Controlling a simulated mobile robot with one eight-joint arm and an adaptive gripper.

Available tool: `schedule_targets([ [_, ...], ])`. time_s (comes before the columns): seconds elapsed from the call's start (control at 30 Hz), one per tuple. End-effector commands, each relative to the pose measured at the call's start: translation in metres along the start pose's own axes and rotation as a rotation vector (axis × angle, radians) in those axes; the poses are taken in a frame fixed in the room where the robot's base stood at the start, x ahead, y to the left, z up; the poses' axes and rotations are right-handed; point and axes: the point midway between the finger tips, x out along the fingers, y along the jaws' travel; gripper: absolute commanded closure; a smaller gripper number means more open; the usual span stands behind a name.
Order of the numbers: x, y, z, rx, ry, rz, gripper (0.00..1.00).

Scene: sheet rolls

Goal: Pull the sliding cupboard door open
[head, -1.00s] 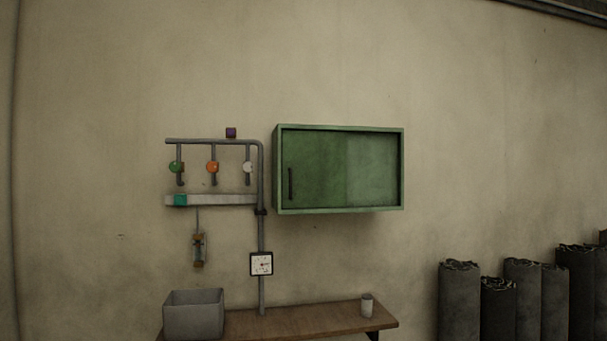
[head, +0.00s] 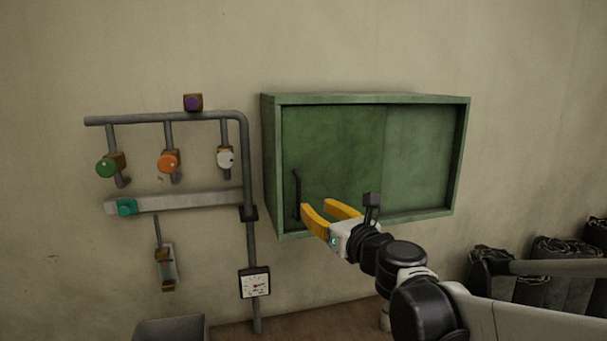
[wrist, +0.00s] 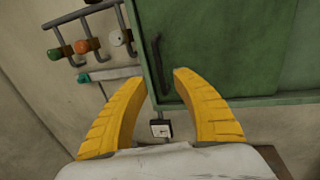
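A green wall cupboard (head: 365,98) has two sliding panels. The darker left panel, the sliding door (head: 340,150), carries a black vertical bar handle (head: 297,194) near its left edge. The lighter panel (head: 420,155) is at the right. My gripper (head: 316,207) is open in front of the door's lower left part, its yellow fingers close to the handle's lower end in the head view. In the wrist view the handle (wrist: 158,65) stands beyond and between the spread fingers (wrist: 150,85). Nothing is between the fingers; I cannot tell whether they touch the handle.
Left of the cupboard are grey pipes (head: 247,160) with a green knob (head: 107,167), an orange knob (head: 169,161), a white knob (head: 226,159) and a gauge (head: 254,283). A grey bin (head: 170,330) is below. Dark rolls (head: 560,290) stand at the right.

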Motion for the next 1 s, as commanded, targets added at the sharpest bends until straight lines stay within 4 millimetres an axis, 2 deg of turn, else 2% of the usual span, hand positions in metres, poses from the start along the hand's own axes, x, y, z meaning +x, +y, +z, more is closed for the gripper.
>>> schedule_targets([
  [0.17,0.024,0.001,0.0,0.003,0.0,0.002,0.66],
  [0.4,0.073,0.0,0.001,0.001,0.0,0.002,0.66],
  [0.53,0.092,0.0,0.001,0.0,0.0,0.001,0.66],
  [0.7,0.104,0.0,0.0,-0.001,0.0,0.001,0.66],
  [0.97,0.106,0.0,-0.001,-0.001,0.0,0.0,0.66],
  [1.0,0.106,0.0,-0.001,-0.001,0.0,0.0,0.7],
])
